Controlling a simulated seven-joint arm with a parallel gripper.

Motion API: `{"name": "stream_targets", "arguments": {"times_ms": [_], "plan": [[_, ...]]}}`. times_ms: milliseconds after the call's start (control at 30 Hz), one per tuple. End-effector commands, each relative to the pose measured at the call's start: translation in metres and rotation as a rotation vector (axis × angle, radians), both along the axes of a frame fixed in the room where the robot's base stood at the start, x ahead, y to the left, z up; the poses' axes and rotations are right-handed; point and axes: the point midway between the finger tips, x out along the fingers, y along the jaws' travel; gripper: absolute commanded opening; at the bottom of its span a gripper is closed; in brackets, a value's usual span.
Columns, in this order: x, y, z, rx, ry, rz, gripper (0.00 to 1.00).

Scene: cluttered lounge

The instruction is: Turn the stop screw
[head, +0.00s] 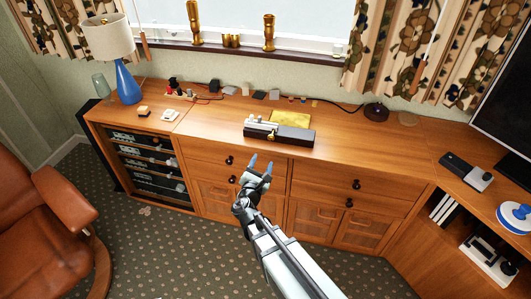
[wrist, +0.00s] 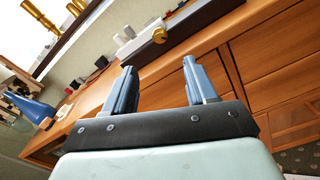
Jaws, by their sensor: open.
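A black and white device (head: 296,135) sits near the front edge of the wooden sideboard (head: 345,150). My gripper (head: 262,162) is open and empty, in front of the sideboard drawers and short of the device. In the wrist view both blue-grey fingers (wrist: 160,72) are apart, with the knob beyond the gap, not touched.
A yellow pad (head: 290,117) lies behind the device. Small items and cables line the back, with a dark round object (head: 375,111) to the right. A blue lamp (head: 127,85) stands left. Drawer knobs (head: 356,184) stick out below. An orange chair (head: 50,215) is at left.

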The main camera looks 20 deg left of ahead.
Motion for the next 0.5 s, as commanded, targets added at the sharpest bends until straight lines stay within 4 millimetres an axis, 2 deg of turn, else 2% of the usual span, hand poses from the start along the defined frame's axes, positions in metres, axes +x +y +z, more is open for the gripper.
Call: {"name": "stream_targets", "arguments": {"times_ms": [167, 267, 500], "plan": [[-0.0066, 0.0045, -0.0006, -0.001, 0.002, 0.011, 0.57], [-0.0076, 0.0041, -0.0007, 0.058, 0.003, 0.010, 0.57], [-0.0092, 0.0035, -0.0005, 0.368, 0.007, 0.009, 0.57]]}}
